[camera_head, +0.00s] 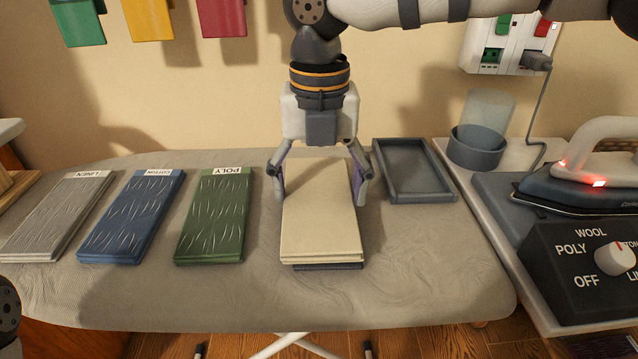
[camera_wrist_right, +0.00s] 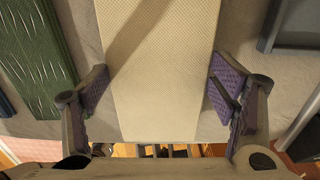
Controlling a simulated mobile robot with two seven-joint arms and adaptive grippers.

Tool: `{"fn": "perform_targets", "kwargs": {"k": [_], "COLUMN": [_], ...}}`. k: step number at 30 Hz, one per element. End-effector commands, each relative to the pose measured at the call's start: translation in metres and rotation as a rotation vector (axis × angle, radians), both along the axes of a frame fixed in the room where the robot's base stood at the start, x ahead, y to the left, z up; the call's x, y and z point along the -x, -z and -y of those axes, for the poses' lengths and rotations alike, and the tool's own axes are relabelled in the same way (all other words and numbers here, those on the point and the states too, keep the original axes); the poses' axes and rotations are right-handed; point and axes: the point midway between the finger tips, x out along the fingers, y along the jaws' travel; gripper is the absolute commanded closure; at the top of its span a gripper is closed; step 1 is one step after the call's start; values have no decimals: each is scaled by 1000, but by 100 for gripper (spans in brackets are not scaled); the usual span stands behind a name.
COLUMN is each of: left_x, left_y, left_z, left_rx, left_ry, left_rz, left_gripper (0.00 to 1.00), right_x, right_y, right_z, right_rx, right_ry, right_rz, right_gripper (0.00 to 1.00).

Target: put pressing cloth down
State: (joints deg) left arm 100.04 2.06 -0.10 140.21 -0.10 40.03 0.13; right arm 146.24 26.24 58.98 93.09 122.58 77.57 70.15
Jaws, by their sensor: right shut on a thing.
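A cream pressing cloth (camera_head: 320,225), folded into a flat rectangular stack, is over the ironing board (camera_head: 420,275) near its middle. A dark flat piece (camera_head: 325,266) shows under its near edge. My right gripper (camera_head: 319,183) comes down from above and is shut on the cloth, one finger at each long side. In the right wrist view the cloth (camera_wrist_right: 160,70) fills the middle, between the purple finger pads (camera_wrist_right: 160,88). Whether the cloth touches what is below it is hard to tell. My left gripper is not in view.
Green (camera_head: 213,215), blue (camera_head: 132,215) and grey (camera_head: 60,215) labelled fabric stacks lie to the left. An empty dark tray (camera_head: 447,190) is just right of the gripper. Farther right are an iron (camera_head: 590,185), a grey cup (camera_head: 476,150) and a dial box (camera_head: 560,275).

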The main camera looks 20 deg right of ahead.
Motion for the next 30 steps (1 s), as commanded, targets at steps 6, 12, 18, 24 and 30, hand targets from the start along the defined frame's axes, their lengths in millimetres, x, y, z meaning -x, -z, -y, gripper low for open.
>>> {"fn": "perform_targets", "kwargs": {"k": [6,12,18,24,30], "left_x": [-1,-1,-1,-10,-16], "left_y": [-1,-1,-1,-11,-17], "left_z": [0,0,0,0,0], "left_rx": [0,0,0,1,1], "left_ry": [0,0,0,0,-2], "left_rz": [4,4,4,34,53], "left_gripper": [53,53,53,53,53], "right_x": [0,0,0,0,0], "right_y": [1,1,-7,-63,-108], "right_z": [0,0,0,0,0], "right_rx": [0,0,1,-1,0], "right_ry": [0,0,1,2,2], "right_rz": [0,0,2,10,7], "right_gripper": [1,1,1,1,1]}}
